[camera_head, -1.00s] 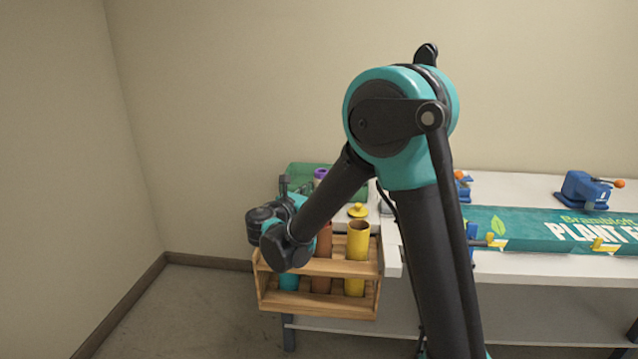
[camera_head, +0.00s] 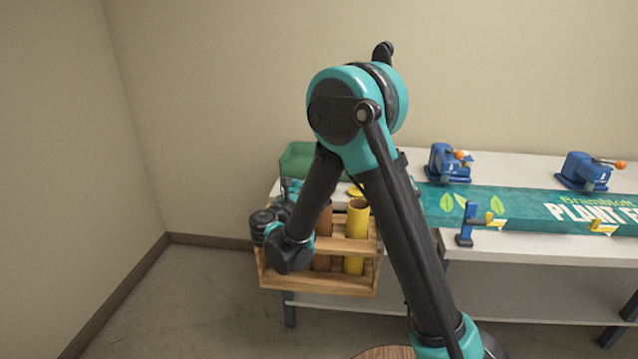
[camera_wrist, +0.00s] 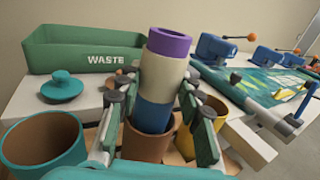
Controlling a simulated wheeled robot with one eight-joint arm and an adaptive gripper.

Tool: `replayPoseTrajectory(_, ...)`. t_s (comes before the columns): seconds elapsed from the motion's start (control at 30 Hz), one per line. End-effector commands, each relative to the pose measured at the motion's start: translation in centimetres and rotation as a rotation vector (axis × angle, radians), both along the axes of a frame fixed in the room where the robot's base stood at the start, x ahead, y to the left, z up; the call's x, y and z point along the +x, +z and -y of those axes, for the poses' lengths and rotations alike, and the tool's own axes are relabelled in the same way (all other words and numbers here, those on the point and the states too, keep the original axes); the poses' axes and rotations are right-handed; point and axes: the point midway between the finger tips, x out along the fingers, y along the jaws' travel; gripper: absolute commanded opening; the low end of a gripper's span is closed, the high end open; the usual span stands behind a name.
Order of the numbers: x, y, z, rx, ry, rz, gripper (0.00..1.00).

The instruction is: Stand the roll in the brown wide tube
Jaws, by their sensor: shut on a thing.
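The roll (camera_wrist: 166,75) has a purple top end, a cream middle and a blue lower part. My gripper (camera_wrist: 160,88) is shut on it in the wrist view, with fingers on both sides, and the roll stands nearly upright. The brown wide tube (camera_wrist: 143,147) is directly below, and the roll's blue lower end overlaps its mouth. I cannot tell how far the end is inside. In the head view the brown tube (camera_head: 323,223) stands in the wooden rack beside the yellow tube; my arm hides the roll there.
A yellow tube (camera_head: 357,220) stands right of the brown one in the wooden rack (camera_head: 330,284). A teal tube (camera_wrist: 45,142) is at left, with a teal lid (camera_wrist: 62,88) behind it. A green waste bin (camera_wrist: 85,52), blue clamps (camera_head: 588,170) and a banner (camera_head: 530,206) are on the bench.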

Motion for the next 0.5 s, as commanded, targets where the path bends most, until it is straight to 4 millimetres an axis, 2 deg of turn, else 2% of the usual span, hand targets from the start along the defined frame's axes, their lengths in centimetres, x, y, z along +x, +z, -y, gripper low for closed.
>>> replayPoseTrajectory(0.5,0.0,-3.2,0.0,0.0,0.0,0.0,0.06)
